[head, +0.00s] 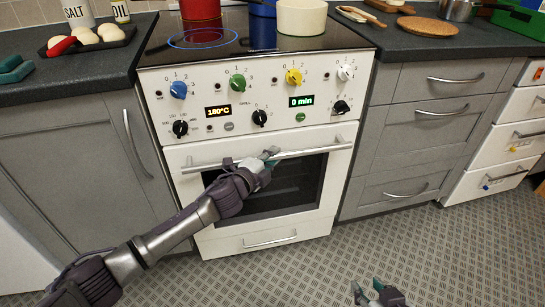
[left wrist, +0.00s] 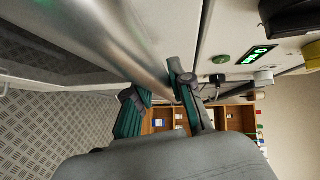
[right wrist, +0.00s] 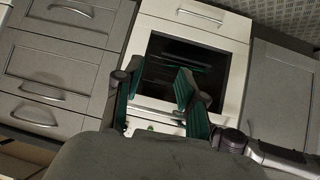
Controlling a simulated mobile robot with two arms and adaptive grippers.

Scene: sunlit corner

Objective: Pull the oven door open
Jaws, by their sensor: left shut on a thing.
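The white oven door (head: 182,187) has a dark window (head: 290,190) and appears shut, flush with the front. Its silver handle bar (head: 315,150) runs across the top. In the left wrist view the bar (left wrist: 135,38) runs between the gripper's green-padded fingers (left wrist: 160,108). My right gripper (head: 379,293) is open and empty, low over the floor, apart from the oven. In the right wrist view its fingers (right wrist: 155,95) are spread, with the oven window (right wrist: 165,65) beyond.
Knobs (head: 238,82) and displays sit above the door. A red pot (head: 200,10) and a cream pot (head: 301,17) stand on the cooktop (head: 170,50). Grey cabinets (head: 70,150) and drawers (head: 425,125) flank the oven. The patterned floor (head: 300,265) before it is clear.

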